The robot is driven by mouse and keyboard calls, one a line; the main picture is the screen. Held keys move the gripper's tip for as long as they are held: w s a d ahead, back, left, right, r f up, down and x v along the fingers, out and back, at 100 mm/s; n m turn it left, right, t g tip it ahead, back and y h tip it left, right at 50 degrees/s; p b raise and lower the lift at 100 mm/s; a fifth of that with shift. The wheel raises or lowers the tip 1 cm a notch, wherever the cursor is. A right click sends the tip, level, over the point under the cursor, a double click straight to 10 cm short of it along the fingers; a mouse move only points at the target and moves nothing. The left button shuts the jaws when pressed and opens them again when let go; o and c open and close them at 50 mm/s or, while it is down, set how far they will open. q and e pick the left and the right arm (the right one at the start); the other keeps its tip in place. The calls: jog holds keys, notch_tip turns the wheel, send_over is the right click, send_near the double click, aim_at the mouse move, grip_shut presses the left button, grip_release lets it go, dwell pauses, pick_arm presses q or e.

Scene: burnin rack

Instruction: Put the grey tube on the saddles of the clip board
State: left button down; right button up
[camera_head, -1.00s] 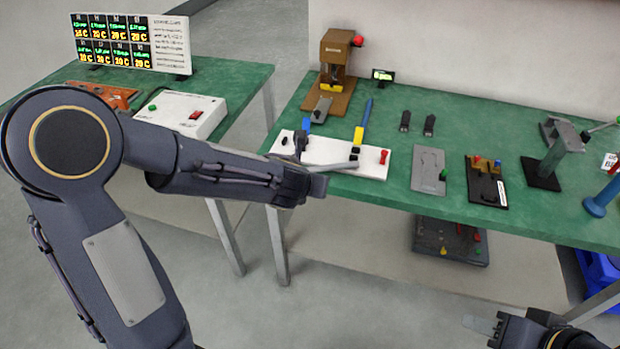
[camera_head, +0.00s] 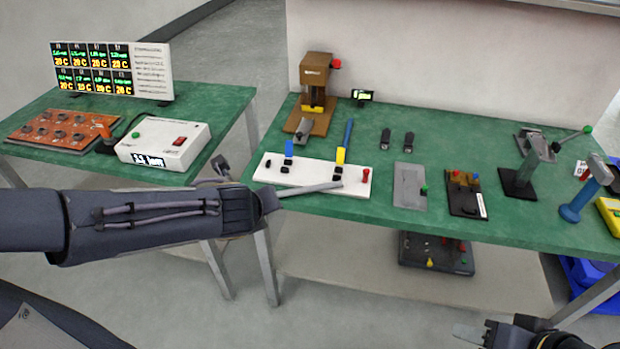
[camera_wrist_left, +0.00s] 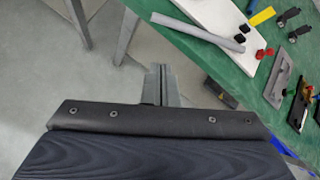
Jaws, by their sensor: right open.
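The grey tube (camera_head: 312,188) lies slanted along the front of the white clip board (camera_head: 352,190), its left end reaching out past the table's front edge. In the left wrist view the tube (camera_wrist_left: 195,31) lies apart from my left gripper (camera_wrist_left: 162,85), whose fingers look shut and empty. In the head view my left forearm hides the gripper's tips. My right gripper (camera_head: 468,332) is open and empty at the bottom right.
A grey plate (camera_head: 408,188) and a black fixture (camera_head: 464,205) lie right of the board. A brown press (camera_head: 316,85) stands behind it. A white box (camera_head: 165,143) sits on the left table. A gap separates the tables.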

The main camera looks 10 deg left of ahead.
pick_arm(q)
jog(key=s+a+r+n+g, duration=0.1)
jog(key=s+a+n+g, duration=0.1)
jog(key=s+a+n, duration=0.65)
jog(key=s+d+n+h, duration=0.2)
jog(key=s+d+n, duration=0.2)
jog(key=n, duration=0.7)
jog(key=s+d+r+n+h, duration=0.1)
jog(key=s+d+n+h, duration=0.2)
jog(key=s+n, duration=0.5)
jog(key=d+n, duration=0.1)
jog(key=n, duration=0.2)
jog(key=shift+s+r+g, duration=0.15)
jog(key=shift+r+g, duration=0.1)
jog(key=shift+g, duration=0.15)
